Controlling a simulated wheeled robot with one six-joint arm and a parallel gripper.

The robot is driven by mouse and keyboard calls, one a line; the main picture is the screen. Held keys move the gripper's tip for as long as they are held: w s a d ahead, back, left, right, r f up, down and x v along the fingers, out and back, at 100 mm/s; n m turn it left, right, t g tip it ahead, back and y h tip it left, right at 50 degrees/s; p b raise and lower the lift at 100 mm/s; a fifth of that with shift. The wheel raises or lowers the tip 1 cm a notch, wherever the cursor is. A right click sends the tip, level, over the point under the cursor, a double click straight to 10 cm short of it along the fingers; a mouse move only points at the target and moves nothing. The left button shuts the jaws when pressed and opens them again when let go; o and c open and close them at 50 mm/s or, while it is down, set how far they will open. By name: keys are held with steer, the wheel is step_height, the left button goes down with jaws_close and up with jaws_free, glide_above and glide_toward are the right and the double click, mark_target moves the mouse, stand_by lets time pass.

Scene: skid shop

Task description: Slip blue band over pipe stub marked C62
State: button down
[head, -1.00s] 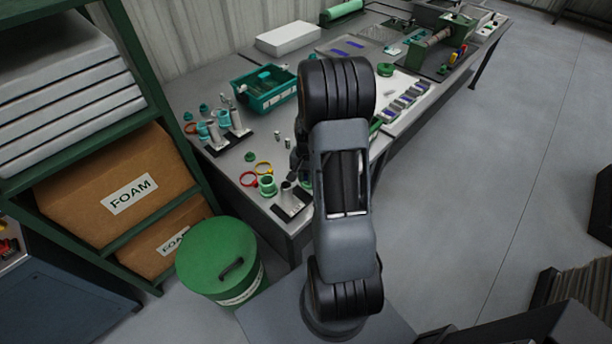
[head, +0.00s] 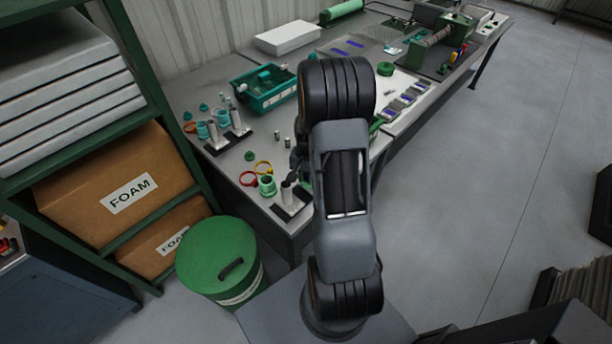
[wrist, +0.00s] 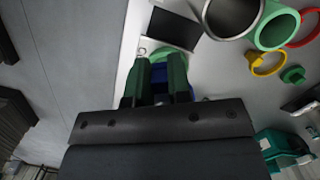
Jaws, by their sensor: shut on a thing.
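My gripper (wrist: 160,82) points down at the bench in the wrist view, shut on a blue band (wrist: 161,76); only a little blue shows between the dark green fingers. The arm mostly hides the gripper in the head view. A grey pipe stub (head: 287,192) stands upright on a dark plate (head: 294,207) at the near bench edge. The wrist view shows an open grey pipe end (wrist: 232,14) up and right of the fingers, apart from the band. More stubs (head: 236,117) stand on a plate farther back. No C62 marking is readable.
Beside the near stub are a green collar (head: 267,185), a red ring (head: 249,178) and a yellow ring (head: 263,167). A teal bin (head: 265,88) stands behind. A green drum (head: 219,257) and foam shelves (head: 120,190) are at left.

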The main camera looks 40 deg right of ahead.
steer(key=shift+f+b, duration=1.45)
steer(key=shift+f, duration=0.3)
stand_by(2.3)
steer(key=c, duration=0.6)
jaws_free()
steer(key=shift+r, duration=0.1)
steer(key=shift+r+p, duration=4.1)
steer(key=shift+r, duration=1.3)
